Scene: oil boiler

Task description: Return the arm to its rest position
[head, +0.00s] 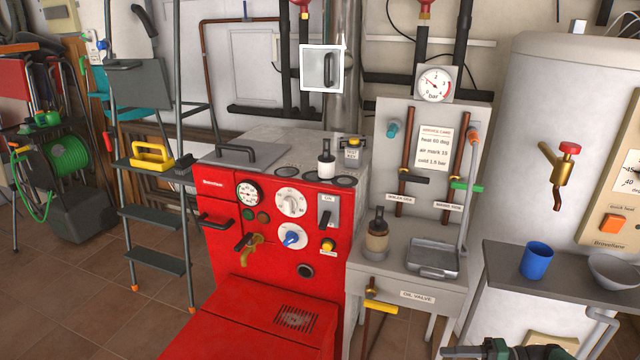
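Part of my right arm shows at the bottom edge, right of centre, with the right gripper (465,352) mostly cut off by the frame. It is low in the picture, in front of the grey table. Its fingers cannot be made out, so I cannot tell whether it is open or shut. My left arm and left gripper are not in view.
A red boiler (290,215) stands in the middle. To its right are a grey stand (405,275) with valves and a metal tray (433,258), then a grey table (510,270) with a blue cup (536,260) and bowl (615,271). A stepladder (155,220) stands left; tiled floor shows there.

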